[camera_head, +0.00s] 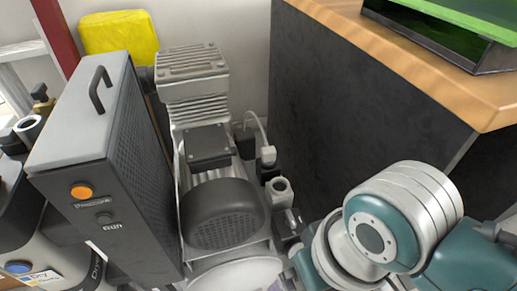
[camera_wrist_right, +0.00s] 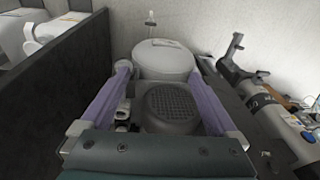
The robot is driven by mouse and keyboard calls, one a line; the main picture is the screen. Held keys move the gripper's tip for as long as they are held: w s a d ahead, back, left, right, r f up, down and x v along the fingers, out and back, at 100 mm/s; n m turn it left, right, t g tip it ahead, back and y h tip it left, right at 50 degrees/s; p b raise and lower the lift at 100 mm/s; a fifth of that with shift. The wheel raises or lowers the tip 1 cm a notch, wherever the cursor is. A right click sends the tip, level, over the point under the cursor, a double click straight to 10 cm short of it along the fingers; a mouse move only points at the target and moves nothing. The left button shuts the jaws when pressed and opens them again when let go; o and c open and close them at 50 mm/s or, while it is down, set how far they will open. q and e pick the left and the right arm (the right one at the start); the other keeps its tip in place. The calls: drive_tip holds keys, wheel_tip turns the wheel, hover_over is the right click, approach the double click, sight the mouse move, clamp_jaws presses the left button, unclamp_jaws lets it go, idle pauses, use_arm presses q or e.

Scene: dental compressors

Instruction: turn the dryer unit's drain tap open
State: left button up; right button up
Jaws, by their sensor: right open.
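A unit (camera_head: 60,255) with a blue button and a label that starts "Dry" is cut off at the lower left of the head view. I cannot make out a drain tap on it. My right arm comes in at the lower right of the head view, where its gripper is mostly hidden. In the right wrist view my right gripper (camera_wrist_right: 160,72) is open, with two purple-sided fingers spread apart. Between them show a motor's dark grille (camera_wrist_right: 172,106), a pale round tank (camera_wrist_right: 165,60) and a small white fitting (camera_wrist_right: 123,114). Nothing is held. My left gripper is not in view.
A tall dark grey box (camera_head: 95,165) with a handle and orange button stands left of the ribbed compressor (camera_head: 190,85). A dark cabinet (camera_head: 350,110) with a wooden top closes off the right. A yellow container (camera_head: 118,35) stands behind. Small fittings (camera_head: 280,190) sit beside the motor.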

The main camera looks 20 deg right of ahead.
drive_tip(key=shift+m+g+h, duration=0.3)
drive_tip(key=shift+g+h, duration=0.4)
drive_tip(key=shift+g, duration=0.1)
drive_tip(key=w+f+b, duration=0.1)
drive_tip(key=f+b, duration=1.1)
drive_tip(key=f, duration=0.3)
drive_tip(key=w+a+f+b, duration=0.1)
drive_tip(key=w+f+b, duration=0.1)
drive_tip(key=f+b, duration=1.1)
drive_tip(key=w+f+b, duration=0.2)
drive_tip(key=f+b, duration=1.1)
drive_tip(key=f, duration=0.5)
drive_tip(key=shift+w+a, duration=0.15)
drive_tip(key=shift+c, duration=0.6)
drive_tip(key=c, duration=1.3)
drive_tip(key=shift+o, duration=0.2)
